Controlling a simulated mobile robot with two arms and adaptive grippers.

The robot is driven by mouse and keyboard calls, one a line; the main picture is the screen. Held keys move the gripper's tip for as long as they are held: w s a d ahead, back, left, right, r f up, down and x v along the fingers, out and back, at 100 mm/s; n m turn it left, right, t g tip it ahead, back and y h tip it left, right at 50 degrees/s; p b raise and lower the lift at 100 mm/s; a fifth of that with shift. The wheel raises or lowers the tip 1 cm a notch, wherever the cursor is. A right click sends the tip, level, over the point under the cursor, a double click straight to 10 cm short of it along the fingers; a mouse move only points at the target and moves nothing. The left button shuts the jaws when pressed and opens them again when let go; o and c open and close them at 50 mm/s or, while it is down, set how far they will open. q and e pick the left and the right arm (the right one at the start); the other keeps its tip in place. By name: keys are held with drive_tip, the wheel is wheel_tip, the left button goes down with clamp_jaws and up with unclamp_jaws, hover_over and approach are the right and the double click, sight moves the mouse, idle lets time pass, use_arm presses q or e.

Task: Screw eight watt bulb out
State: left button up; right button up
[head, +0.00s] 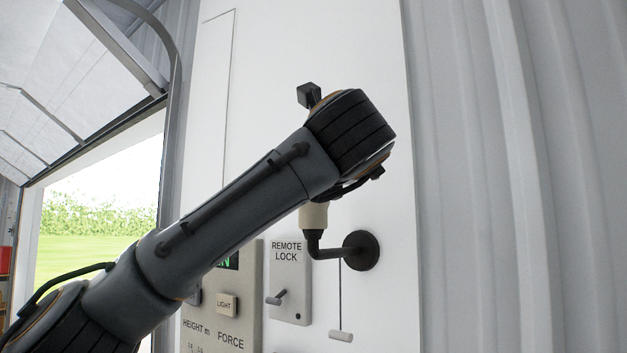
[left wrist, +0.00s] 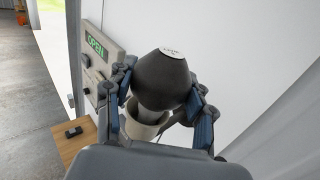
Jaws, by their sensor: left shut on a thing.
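The bulb (left wrist: 162,85) shows in the left wrist view as a dark rounded body with a pale neck and a white printed label on its top. The print is too small to read. My left gripper (left wrist: 164,72) has a finger on either side of the bulb and is shut on it. The pale neck points down into the beige lamp socket (left wrist: 140,128); how deep it sits I cannot tell. In the head view the socket (head: 313,216) stands upright on a black bent bracket; my wrist hides the bulb and fingers. My right gripper is not in view.
The bracket joins a round black wall mount (head: 361,250). A pull cord handle (head: 341,336) hangs below. Left of it are the remote lock plate (head: 291,290) and a control panel (head: 250,285). The white wall is close behind; the garage door opening is at left.

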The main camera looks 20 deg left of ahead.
use_arm(q)
drive_tip(key=shift+d+n+y, duration=0.1)
drive_tip(key=shift+n+y, duration=0.2)
drive_tip(key=shift+y, duration=0.2)
drive_tip(key=shift+a, duration=0.35)
drive_tip(key=shift+d+r+n+g+y+p, duration=0.15)
drive_tip(key=shift+n+g+y+p, duration=0.3)
drive_tip(key=shift+n+g+y, duration=0.35)
drive_tip(key=shift+d+n+g+y+p, duration=0.1)
drive_tip(key=shift+n+g+y+p, duration=0.35)
drive_tip(key=shift+g+y, duration=0.35)
drive_tip(key=shift+n+g+y+p, duration=0.8)
drive_tip(key=shift+n+g+y, duration=0.2)
drive_tip(key=shift+n+y, duration=0.1)
drive_tip(key=shift+f+n+g+y, duration=0.25)
drive_tip(key=shift+g+y, duration=0.05)
drive_tip(key=shift+n+g+y+b, duration=0.3)
drive_tip(key=shift+n+g+b, duration=0.1)
drive_tip(key=shift+g, duration=0.2)
